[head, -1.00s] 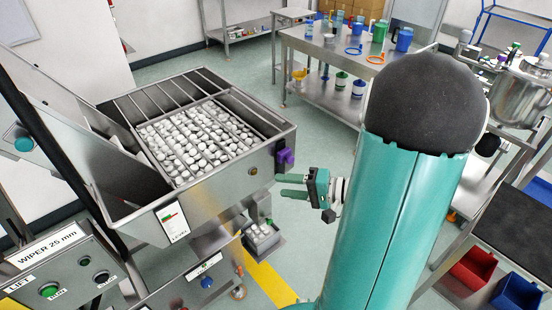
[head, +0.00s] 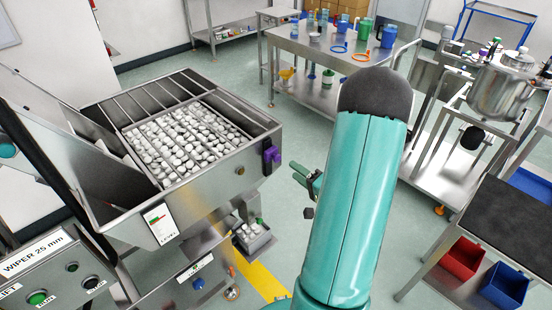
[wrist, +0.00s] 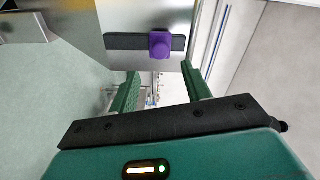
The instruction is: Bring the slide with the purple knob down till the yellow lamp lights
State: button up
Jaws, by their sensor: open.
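The purple knob (head: 272,157) sits on the right outer wall of the steel hopper (head: 195,195). In the wrist view the purple knob (wrist: 160,46) stands on a dark slot strip (wrist: 122,41), just beyond my fingertips. A small amber lamp (head: 240,170) is on the hopper's front wall near the corner; it looks dull. My gripper (head: 302,175) is open and empty, to the right of the knob and slightly lower in the head view. In the wrist view my gripper (wrist: 160,72) has its two green fingers apart, with a clear gap to the knob. My arm hides part of the wrist.
The hopper holds many white caps under bars. A control panel (head: 50,285) with buttons is at lower left. A tray of caps (head: 253,238) sits below the hopper. A steel table (head: 325,45) is behind; red (head: 463,258) and blue bins are at right.

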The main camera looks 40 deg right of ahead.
aim_at(279, 160)
jog(key=w, duration=0.9)
jog(key=shift+a, duration=0.1)
